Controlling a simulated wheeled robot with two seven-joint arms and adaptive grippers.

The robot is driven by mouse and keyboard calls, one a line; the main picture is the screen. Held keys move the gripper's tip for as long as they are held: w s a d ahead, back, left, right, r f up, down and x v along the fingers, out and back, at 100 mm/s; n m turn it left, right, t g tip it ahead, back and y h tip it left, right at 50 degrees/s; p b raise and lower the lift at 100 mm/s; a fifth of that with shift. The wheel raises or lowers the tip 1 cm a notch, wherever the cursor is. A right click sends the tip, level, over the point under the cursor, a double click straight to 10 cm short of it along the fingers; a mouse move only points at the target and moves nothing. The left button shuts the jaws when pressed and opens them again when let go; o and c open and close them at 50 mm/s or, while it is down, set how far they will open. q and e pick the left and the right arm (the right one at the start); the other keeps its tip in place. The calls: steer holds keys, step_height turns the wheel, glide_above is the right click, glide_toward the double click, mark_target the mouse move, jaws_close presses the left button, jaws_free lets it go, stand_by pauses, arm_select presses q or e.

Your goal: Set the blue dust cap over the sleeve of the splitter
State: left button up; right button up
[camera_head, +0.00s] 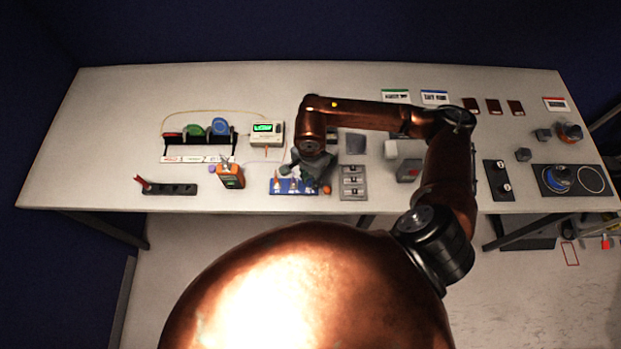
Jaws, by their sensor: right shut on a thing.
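My right gripper (299,174) reaches down from above at the front middle of the table, over a blue holder (279,188) with small white-tipped pieces. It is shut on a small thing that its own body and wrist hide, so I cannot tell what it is. I cannot make out the blue dust cap for certain. I cannot tell which part is the splitter or its sleeve; the gripper covers part of the blue holder. My left gripper is not in view.
An orange device (230,178) stands left of the blue holder, and a grey slotted block (353,183) right of it. Behind are a meter with a green display (266,132) and a black rack (198,147) with coloured discs. The table's far left is clear.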

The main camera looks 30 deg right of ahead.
steer(key=shift+f+b, duration=0.3)
steer(key=shift+f, duration=0.1)
steer(key=o, duration=0.7)
steer(key=shift+o, duration=0.2)
steer(key=shift+r, duration=0.1)
step_height(320, 180, up, 12)
stand_by(0.4)
